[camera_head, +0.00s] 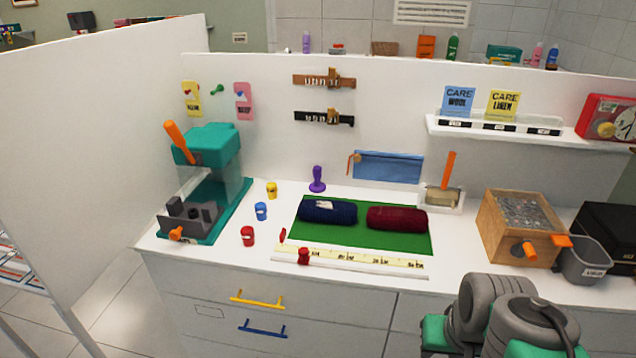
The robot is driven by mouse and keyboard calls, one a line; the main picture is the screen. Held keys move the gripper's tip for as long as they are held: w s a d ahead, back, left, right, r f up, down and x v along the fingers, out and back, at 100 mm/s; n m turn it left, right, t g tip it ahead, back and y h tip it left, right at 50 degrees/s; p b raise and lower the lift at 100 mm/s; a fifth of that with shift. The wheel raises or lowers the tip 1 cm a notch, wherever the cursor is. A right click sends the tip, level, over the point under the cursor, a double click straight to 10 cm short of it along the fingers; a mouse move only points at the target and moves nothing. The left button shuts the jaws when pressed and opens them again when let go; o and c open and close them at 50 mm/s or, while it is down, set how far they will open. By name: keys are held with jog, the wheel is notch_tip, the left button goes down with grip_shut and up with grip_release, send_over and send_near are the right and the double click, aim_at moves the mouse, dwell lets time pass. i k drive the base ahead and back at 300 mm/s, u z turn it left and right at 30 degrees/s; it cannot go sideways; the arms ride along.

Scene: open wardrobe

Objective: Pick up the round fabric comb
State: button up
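I cannot tell for certain which item is the round fabric comb. A purple knobbed tool (317,180) stands upright on the white counter (215,262), against the back panel, with a round base. A brush-like tool (445,192) with an upright orange handle sits in a small white tray (455,208) to its right. A small red item (282,236) lies at the left edge of the green mat (362,240). My gripper is out of view; only grey and green parts of my arm show at the lower right, apart from these items.
Dark blue (327,212) and dark red (397,217) fabric rolls lie on the mat. A ruler (360,260) runs along the front. A teal machine (207,170) stands left, a wooden box (520,225) right. Several small jars stand between machine and mat.

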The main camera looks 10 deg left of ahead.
aim_at(317, 186)
jog(key=z, duration=0.05)
jog(key=k, duration=0.5)
jog(key=u, duration=1.15)
jog(key=i, duration=0.65)
jog(key=u, duration=0.55)
jog(key=i, duration=0.8)
jog(key=z, duration=0.95)
jog(key=i, duration=0.55)
jog(key=z, duration=0.7)
